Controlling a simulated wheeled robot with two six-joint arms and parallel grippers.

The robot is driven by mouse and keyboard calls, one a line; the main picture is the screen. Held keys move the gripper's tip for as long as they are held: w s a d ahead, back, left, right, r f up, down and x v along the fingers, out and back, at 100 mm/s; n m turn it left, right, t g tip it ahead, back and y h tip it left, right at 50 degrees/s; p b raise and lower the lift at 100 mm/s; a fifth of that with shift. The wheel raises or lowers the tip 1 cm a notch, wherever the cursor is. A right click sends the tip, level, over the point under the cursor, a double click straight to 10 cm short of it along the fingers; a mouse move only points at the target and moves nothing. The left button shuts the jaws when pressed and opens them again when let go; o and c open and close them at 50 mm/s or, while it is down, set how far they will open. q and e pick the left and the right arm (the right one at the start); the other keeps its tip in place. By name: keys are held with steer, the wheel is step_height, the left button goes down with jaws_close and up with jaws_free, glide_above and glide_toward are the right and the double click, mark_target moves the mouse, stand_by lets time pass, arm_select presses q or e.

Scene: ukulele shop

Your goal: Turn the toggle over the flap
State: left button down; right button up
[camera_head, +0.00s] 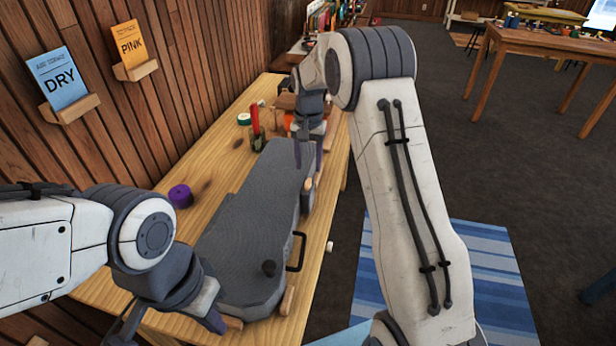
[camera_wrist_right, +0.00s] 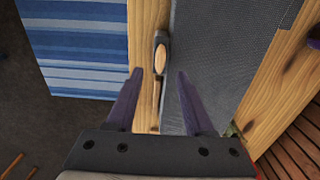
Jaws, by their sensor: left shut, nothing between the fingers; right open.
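A grey ukulele-shaped case (camera_head: 250,215) lies closed along the wooden bench. A small wooden toggle (camera_wrist_right: 161,52) with a dark surround sits at the case's side edge in the right wrist view; a wooden piece also shows there in the head view (camera_head: 308,186). My left gripper (camera_head: 205,315) is shut and empty near the wide end, partly hidden. I cannot make out the flap clearly.
A purple roll (camera_head: 181,196), a red item (camera_head: 255,120) and a green roll (camera_head: 244,118) stand on the bench (camera_head: 215,185). A striped blue rug (camera_head: 490,275) covers the floor.

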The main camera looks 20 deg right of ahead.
mark_target(308, 182)
step_height(308, 182, down, 6)
steer(key=shift+f+p, duration=0.1)
steer(key=shift+p, duration=0.25)
jaws_close()
